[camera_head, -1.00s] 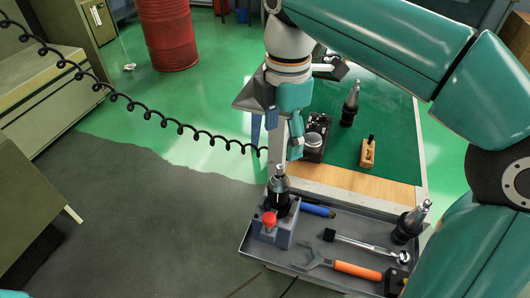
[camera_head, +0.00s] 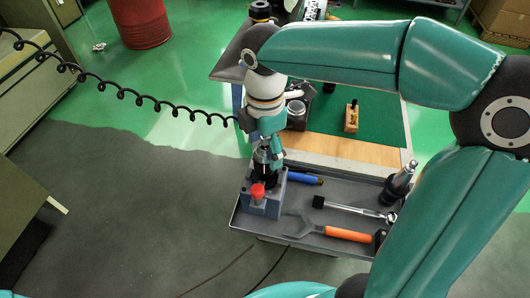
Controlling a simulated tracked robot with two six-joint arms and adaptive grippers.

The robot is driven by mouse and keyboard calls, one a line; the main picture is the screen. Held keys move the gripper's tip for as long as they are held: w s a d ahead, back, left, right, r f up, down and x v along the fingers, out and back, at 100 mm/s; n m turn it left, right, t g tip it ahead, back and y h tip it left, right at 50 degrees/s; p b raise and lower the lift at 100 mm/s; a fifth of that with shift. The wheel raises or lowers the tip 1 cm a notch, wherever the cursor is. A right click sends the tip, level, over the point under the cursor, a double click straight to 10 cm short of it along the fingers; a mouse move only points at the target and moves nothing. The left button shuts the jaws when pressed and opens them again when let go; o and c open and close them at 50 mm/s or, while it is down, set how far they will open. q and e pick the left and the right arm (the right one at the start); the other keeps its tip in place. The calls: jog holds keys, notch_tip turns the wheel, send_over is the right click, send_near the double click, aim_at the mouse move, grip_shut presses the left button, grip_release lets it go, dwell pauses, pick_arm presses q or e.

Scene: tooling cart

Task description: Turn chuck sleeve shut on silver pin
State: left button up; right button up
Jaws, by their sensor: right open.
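The chuck, with its dark sleeve (camera_head: 264,173), stands upright in a grey-blue holder block (camera_head: 262,207) with a red knob on its front. The block is at the left end of the grey tray. My right gripper (camera_head: 267,152) points down over the chuck, open, with its fingers around or just beside the chuck's upper part. I cannot tell whether the fingers touch it. The silver pin is mostly hidden by the fingers and cannot be made out clearly. My left gripper is out of view.
Behind is a green mat (camera_head: 377,125) with a wooden block (camera_head: 351,118). A coiled black cable (camera_head: 140,100) hangs at left.

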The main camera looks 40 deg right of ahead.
aim_at(265, 176)
jog(key=shift+f, duration=1.25)
jog(key=c, duration=1.2)
